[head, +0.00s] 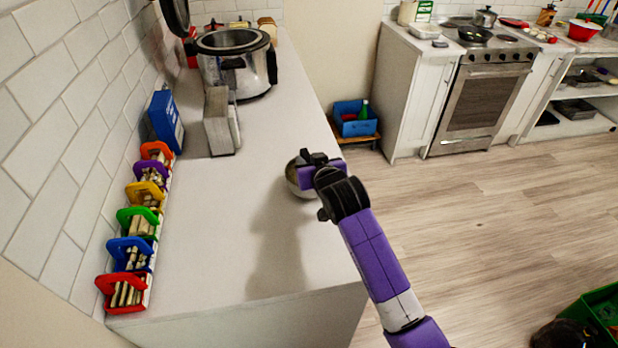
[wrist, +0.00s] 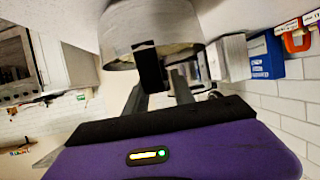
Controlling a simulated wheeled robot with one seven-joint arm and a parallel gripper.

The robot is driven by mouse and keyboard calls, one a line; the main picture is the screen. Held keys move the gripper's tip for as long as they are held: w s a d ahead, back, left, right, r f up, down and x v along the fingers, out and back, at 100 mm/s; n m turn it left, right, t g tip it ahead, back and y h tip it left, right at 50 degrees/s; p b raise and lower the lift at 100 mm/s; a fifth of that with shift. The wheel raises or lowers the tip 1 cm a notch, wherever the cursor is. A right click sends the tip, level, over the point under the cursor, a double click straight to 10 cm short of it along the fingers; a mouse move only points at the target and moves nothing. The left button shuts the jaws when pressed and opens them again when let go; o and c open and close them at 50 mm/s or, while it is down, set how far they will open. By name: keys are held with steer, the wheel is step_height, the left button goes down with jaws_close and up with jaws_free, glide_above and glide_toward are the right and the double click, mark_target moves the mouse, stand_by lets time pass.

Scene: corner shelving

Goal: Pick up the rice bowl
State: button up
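The rice bowl (head: 296,178), round and metallic grey, is at the right edge of the white counter in the head view. My gripper (head: 314,163) is at the bowl and hides its right part. In the wrist view the bowl (wrist: 125,32) is at the top, pale and cut off by the frame edge. My gripper (wrist: 158,82) is just below it there, with one dark finger overlapping the bowl's rim. The other finger is partly hidden, so I cannot tell whether the fingers are apart or pinching the rim.
Several coloured bins (head: 137,222) line the wall on the left. A blue box (head: 166,122), a grey upright item (head: 219,122) and a large steel cooker (head: 236,66) stand farther back. The counter's middle and front are clear.

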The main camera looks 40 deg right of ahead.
jaws_close()
steer(key=shift+r, duration=0.1)
stand_by(1.1)
